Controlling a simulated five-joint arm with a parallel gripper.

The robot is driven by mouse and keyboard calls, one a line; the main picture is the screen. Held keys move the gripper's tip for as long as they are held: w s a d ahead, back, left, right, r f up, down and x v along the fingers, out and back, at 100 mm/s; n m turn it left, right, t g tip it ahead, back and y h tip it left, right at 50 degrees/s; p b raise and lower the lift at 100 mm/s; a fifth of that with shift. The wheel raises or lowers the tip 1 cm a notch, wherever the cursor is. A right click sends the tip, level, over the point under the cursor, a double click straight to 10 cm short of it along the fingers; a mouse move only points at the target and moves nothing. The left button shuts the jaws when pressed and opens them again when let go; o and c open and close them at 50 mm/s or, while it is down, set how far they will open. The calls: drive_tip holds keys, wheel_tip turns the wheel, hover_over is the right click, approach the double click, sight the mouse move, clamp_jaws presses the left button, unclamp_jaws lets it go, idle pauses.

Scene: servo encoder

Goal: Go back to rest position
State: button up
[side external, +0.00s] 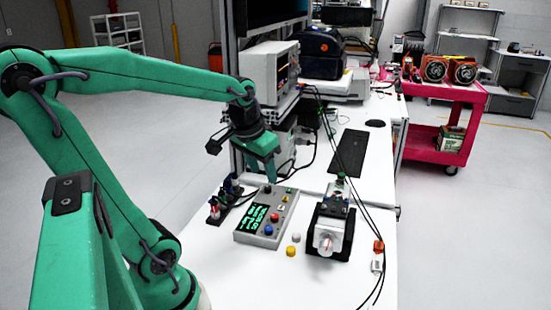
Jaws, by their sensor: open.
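My gripper (264,166) hangs at the end of my green arm, pointing down above the back edge of the grey control box. It is open, and I see nothing held in it. The control box (249,237) lies on the white table, with a lit green-text display (258,217) and several coloured buttons. To its right, a servo unit with a silver cylindrical front (325,238) sits in a black mount (345,221). Whether the gripper touches the box cannot be told from this angle.
Left of the box stands a small black fixture (216,210). A yellow knob (291,251) and a white knob (296,237) lie in front. Dark cables run down the table's right side. A keyboard (348,152) and instrument (271,68) are behind; a red cart (443,120) stands right.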

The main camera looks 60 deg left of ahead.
drive_tip(key=s+d+r+m+t+h, duration=0.1)
drive_tip(key=s+d+r+m+t, duration=0.1)
drive_tip(key=d, duration=0.8)
drive_tip(key=shift+s+d+m, duration=0.2)
drive_tip(key=shift+s+m, duration=0.6)
drive_tip(key=shift+s, duration=0.5)
